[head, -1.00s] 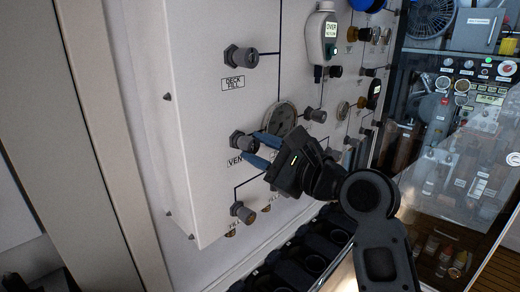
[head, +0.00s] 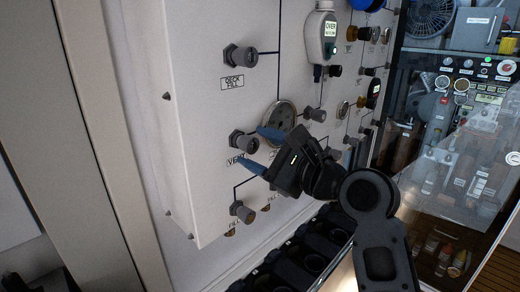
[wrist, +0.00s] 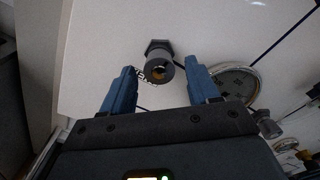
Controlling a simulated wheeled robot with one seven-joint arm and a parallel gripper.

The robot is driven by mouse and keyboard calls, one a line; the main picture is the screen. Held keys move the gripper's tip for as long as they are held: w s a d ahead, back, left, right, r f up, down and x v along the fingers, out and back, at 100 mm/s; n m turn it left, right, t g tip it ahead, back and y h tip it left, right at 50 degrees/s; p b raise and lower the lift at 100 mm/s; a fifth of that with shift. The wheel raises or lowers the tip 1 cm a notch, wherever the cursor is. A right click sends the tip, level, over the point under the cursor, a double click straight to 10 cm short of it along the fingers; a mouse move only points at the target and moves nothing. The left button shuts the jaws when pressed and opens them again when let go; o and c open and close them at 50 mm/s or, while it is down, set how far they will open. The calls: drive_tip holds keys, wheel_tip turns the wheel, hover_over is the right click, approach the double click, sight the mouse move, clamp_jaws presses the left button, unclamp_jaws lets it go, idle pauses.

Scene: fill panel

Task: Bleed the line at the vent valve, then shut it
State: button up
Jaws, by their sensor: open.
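The vent valve (head: 244,142) is a dark knob on a hex base on the pale panel, with its VENT label just below. It also shows in the wrist view (wrist: 160,64), end-on, with a brassy centre. My gripper (head: 258,148) is open, its two blue fingers spread and pointing at the panel near the valve. In the wrist view the valve lies between and slightly beyond the fingertips, touching neither as far as I can see. The label is partly hidden by the left finger there.
A round gauge (head: 281,117) sits right of the valve, close to the upper finger. The deck fill knob (head: 241,57) is above and another knob (head: 243,211) below. A handheld meter reading OVER (head: 320,36) hangs higher up. Black bins (head: 300,258) line the panel's foot.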

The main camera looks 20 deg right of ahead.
drive_tip(key=b+v, duration=0.1)
drive_tip(key=v, duration=0.6)
drive_tip(key=shift+s+d, duration=0.2)
drive_tip(key=shift+s, duration=0.15)
drive_tip(key=s+d+f+n+h, duration=0.3)
drive_tip(key=s+f, duration=0.4)
drive_tip(key=f, duration=0.2)
drive_tip(key=s+d+f+n+h, duration=0.2)
drive_tip(key=s+f+n+h, duration=0.2)
drive_tip(key=s+f, duration=0.5)
drive_tip(key=s+f+n+h, duration=0.1)
drive_tip(key=s+n+h, duration=0.1)
drive_tip(key=s+n, duration=1.2)
drive_tip(key=s, duration=1)
drive_tip(key=shift+a+f+n+g, duration=0.3)
drive_tip(key=shift+f+g, duration=0.1)
